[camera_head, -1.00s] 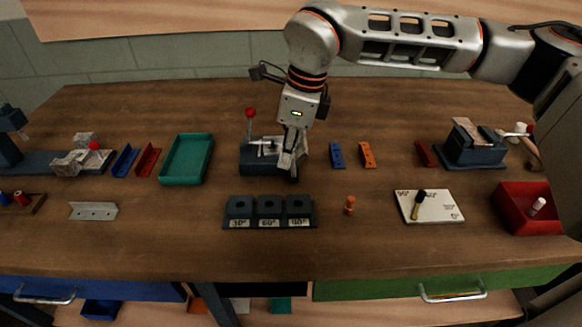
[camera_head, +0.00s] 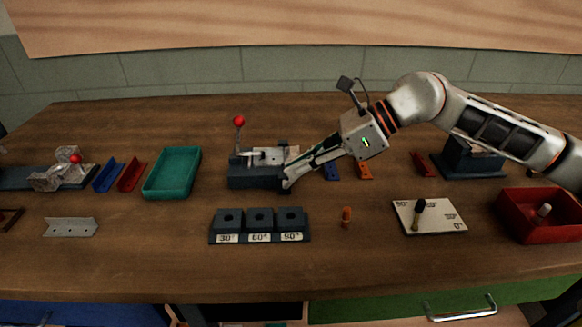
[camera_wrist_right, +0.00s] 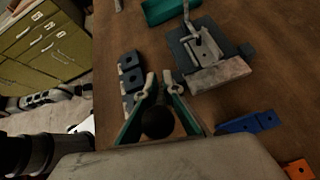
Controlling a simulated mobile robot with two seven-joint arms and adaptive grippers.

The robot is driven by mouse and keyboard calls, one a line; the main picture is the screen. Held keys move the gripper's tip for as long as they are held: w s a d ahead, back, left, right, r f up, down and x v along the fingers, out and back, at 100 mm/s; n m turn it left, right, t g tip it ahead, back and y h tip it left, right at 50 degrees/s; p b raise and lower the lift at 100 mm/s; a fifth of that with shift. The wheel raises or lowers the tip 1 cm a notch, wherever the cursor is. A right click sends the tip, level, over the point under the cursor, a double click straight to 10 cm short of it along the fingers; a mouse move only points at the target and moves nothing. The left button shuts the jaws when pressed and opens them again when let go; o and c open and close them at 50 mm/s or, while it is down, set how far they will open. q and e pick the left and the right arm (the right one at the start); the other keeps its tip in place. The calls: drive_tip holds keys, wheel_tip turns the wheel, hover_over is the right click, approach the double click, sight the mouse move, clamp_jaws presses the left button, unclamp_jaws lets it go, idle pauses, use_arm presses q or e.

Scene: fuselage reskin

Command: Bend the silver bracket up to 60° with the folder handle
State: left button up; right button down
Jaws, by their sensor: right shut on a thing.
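The folder (camera_head: 255,178) is a dark block at table centre with a red-knobbed lever (camera_head: 239,121) standing on it; it also shows in the wrist view (camera_wrist_right: 188,45). A silver plate with a dark hole (camera_head: 270,155), likely the silver bracket, lies on the folder's top and looks flat; its angle is hard to read. My right gripper (camera_head: 287,184) reaches in low from the right at the folder's front right corner. In the wrist view its fingers are shut around a dark round end (camera_wrist_right: 158,122), apparently the folder handle's grip. How that joins the folder is hidden. My left gripper is out of view.
Blocks marked 30°, 60° and 90° (camera_head: 259,239) stand in front of the folder. A teal tray (camera_head: 171,196) is to its left, an angled silver strip (camera_head: 70,228) at front left. An angle board (camera_head: 440,225) and red bin (camera_head: 535,235) are at right.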

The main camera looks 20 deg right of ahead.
drive_tip(key=shift+d+f+y+b, duration=0.25)
drive_tip(key=shift+f+y+b, duration=0.05)
drive_tip(key=shift+f+y, duration=0.1)
drive_tip(key=shift+r+t, duration=0.25)
drive_tip(key=shift+t, duration=0.05)
drive_tip(key=c, duration=2.2)
unclamp_jaws()
drive_tip(key=shift+o, duration=0.2)
drive_tip(key=shift+d, duration=0.15)
drive_tip(key=v, duration=1.2)
drive_tip(key=shift+w+f, duration=0.1)
